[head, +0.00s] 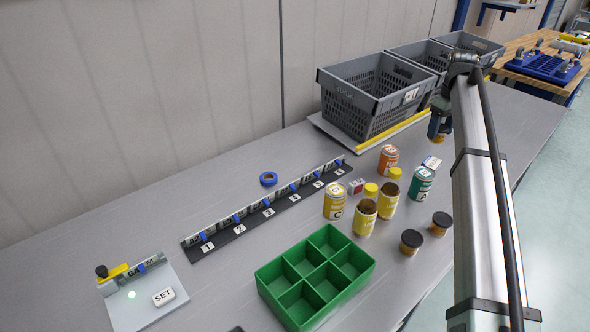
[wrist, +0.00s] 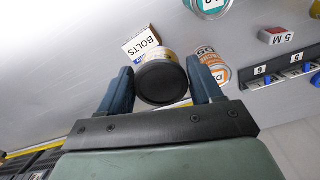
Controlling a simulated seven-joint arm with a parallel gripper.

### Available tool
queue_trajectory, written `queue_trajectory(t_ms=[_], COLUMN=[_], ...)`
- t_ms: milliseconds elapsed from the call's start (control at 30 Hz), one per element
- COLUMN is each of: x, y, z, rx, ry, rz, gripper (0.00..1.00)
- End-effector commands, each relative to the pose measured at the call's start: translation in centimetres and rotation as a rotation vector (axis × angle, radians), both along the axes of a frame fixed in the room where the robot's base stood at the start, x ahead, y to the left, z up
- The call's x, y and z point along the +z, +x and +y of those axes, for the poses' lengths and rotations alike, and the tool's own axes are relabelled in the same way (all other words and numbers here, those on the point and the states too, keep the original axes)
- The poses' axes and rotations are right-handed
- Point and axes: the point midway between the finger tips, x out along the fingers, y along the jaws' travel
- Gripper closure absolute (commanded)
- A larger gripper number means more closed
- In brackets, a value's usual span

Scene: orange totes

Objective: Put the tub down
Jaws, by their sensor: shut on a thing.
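My gripper (head: 437,128) is raised above the far right part of the bench, near the grey crates. In the wrist view its two blue fingers (wrist: 162,78) are shut on a round tub with a black lid (wrist: 160,84). The lid faces the camera, and a strip of pale yellow side shows behind it. In the head view the held tub is mostly hidden by the gripper. Two other black-topped tubs (head: 411,242) (head: 441,223) stand on the bench near its front edge.
A white BOLTS box (wrist: 142,45), orange can (head: 388,160) and teal can (head: 422,182) stand near the gripper. Several yellow cans (head: 334,201) stand nearer. A green divided tray (head: 316,278), numbered rail (head: 266,210) and grey crates (head: 372,95) surround them.

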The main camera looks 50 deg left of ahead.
Motion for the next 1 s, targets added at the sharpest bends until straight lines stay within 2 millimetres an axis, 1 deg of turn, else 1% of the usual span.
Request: queue_trajectory(t_ms=[33, 100, 267, 300, 467, 500, 667, 700, 800, 900, 1000], x=[0.0, 0.0, 0.0, 0.0, 0.0, 0.0, 0.0, 0.0, 0.0, 0.0, 0.0], y=[-1.3, -2.9, -7.0, -8.1, -12.7, -14.0, -19.0, -20.4, -23.5, -26.2, -28.4], z=[2.2, 4.8, 10.6, 12.0, 17.3, 18.6, 23.4, 24.6, 27.2, 29.2, 30.7], rx=[0.008, 0.011, 0.018, 0.021, 0.028, 0.031, 0.038, 0.040, 0.044, 0.047, 0.048], ry=[0.000, 0.000, 0.000, 0.000, 0.000, 0.000, 0.000, 0.000, 0.000, 0.000, 0.000], rz=[0.000, 0.000, 0.000, 0.000, 0.000, 0.000, 0.000, 0.000, -0.001, -0.001, -0.001], gripper=[0.69, 0.69, 0.69, 0.69, 0.69, 0.69, 0.69, 0.69, 0.69, 0.69, 0.69])
